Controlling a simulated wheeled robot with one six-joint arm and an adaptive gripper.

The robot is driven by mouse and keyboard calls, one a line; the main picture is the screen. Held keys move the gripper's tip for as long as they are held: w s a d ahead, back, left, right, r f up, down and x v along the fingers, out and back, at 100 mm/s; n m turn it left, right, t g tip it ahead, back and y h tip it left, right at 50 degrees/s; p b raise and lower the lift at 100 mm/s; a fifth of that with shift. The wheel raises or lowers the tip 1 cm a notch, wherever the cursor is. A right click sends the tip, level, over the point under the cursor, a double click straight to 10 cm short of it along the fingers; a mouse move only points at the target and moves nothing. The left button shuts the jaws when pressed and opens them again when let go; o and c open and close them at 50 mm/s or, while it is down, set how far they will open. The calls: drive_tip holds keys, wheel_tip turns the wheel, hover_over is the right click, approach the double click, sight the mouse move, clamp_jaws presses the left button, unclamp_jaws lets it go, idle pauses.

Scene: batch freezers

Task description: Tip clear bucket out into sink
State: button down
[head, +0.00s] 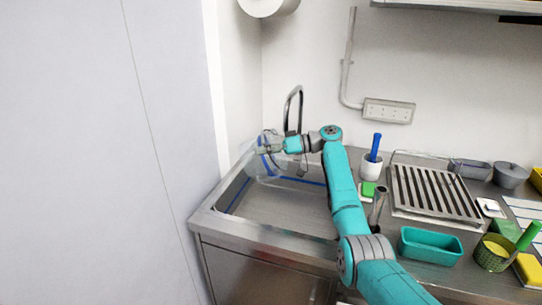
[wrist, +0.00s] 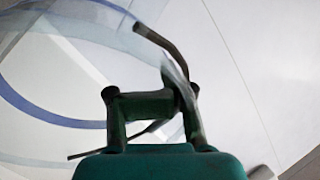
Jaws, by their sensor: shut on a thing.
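The clear bucket (head: 270,168), see-through with a blue band, is over the back left of the steel sink (head: 275,234). It looks tilted, but its faint outline hides the exact angle and any contents. In the wrist view the bucket (wrist: 60,70) fills the upper left, with its blue band curving across. My gripper (head: 265,147) is shut on the clear bucket, at its upper part. In the wrist view my gripper (wrist: 150,105) shows dark fingers with a thin metal rod passing by them; the exact grip point is unclear.
A curved tap (head: 293,105) stands behind the sink, close to my wrist. A wall (head: 235,90) rises close on the left. Right of the sink are a white pot (head: 371,167) with a blue-handled tool, a slatted rack (head: 435,192) and a teal tub (head: 431,244).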

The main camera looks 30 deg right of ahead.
sight(250, 154)
drive_tip(key=shift+w+a+r+g+h, duration=0.5)
drive_tip(key=shift+a+r+h, duration=0.2)
drive_tip(key=shift+h, duration=0.2)
drive_tip(key=g+h, duration=0.1)
drive_tip(key=w+a+g+h, duration=0.1)
drive_tip(key=h, duration=0.1)
drive_tip(key=a+g+h, duration=0.1)
drive_tip(key=h, duration=0.1)
drive_tip(key=shift+w+f, duration=0.15)
drive_tip(key=shift+f, duration=0.2)
drive_tip(key=f+g+h, duration=0.2)
drive_tip(key=f+h, duration=0.1)
drive_tip(key=d+f+g+h, duration=0.1)
drive_tip(key=shift+s+f+m+g+h, duration=0.15)
drive_tip(key=shift+s+m+g+h, duration=0.15)
drive_tip(key=shift+s, duration=0.05)
drive_tip(key=shift+s, duration=0.1)
